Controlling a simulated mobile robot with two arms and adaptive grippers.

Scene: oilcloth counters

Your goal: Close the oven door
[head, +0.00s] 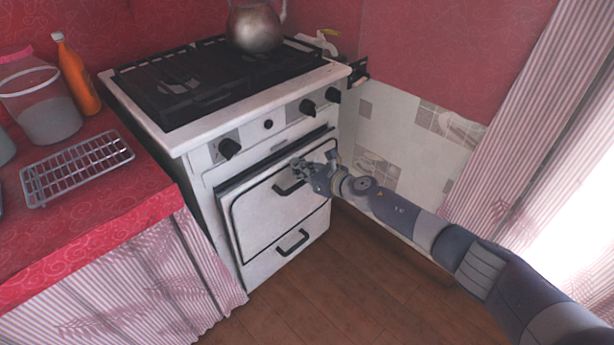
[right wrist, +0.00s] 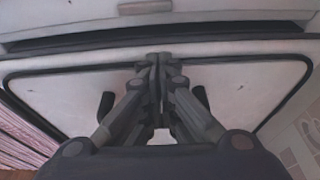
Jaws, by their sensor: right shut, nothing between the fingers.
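The white oven door (head: 262,218) is on the front of the stove (head: 240,100). It is tilted slightly out at the top, with a dark gap (right wrist: 160,37) along its upper edge in the right wrist view. Its black handle (head: 289,188) is partly hidden by my right gripper (head: 301,166). The right gripper is shut and empty, with its fingertips at the upper part of the door's face; it also shows in the right wrist view (right wrist: 158,60). I cannot tell whether the fingertips press on the door. My left gripper is not in view.
A lower drawer with a black handle (head: 292,242) is under the door. A kettle (head: 256,27) stands on the stove top. The red counter (head: 80,215) at left holds a wire rack (head: 78,168), a jar (head: 45,105) and an orange bottle (head: 77,75). The wooden floor (head: 340,280) is clear.

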